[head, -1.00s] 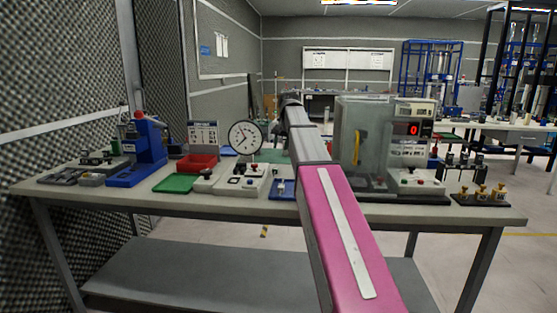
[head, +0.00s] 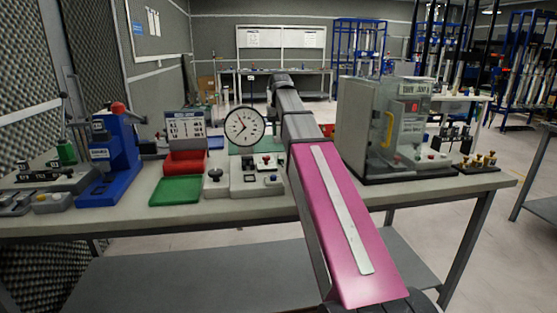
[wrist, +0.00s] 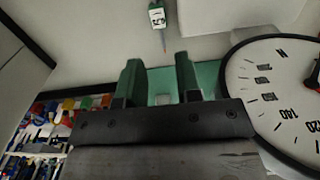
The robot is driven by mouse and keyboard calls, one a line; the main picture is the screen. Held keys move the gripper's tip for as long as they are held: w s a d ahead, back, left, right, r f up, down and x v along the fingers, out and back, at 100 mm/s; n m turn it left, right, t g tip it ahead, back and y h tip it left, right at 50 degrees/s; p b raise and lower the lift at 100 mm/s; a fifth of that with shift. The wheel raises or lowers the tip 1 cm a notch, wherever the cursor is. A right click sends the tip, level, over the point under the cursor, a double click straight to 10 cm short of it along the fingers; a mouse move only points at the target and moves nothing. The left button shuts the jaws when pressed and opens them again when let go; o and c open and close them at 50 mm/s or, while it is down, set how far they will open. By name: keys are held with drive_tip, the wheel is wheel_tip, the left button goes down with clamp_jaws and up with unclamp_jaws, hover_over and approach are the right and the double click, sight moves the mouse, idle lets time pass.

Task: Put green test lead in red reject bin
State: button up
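In the head view the red bin (head: 186,162) stands on the bench, left of the round dial gauge (head: 244,126) and behind a green tray (head: 176,190). My gripper (wrist: 160,66) shows in the wrist view with its two fingers apart and nothing seen held between them. A small green and white item with a thin reddish tip (wrist: 157,16) lies beyond the fingers, apart from them; I cannot tell whether it is the green test lead. A teal mat (wrist: 208,76) shows behind the fingers. In the head view my gripper is hidden behind my arm.
A blue press (head: 112,160) stands at the left of the bench. A clear-fronted enclosure (head: 385,130) stands right of my arm. The dial gauge's large face (wrist: 285,95) is close to the right of my gripper in the wrist view. Small devices (head: 258,175) sit at mid bench.

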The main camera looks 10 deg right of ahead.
sight(280, 157)
drive_tip(key=shift+d+f, duration=0.1)
drive_tip(key=shift+f, duration=5.3)
clamp_jaws()
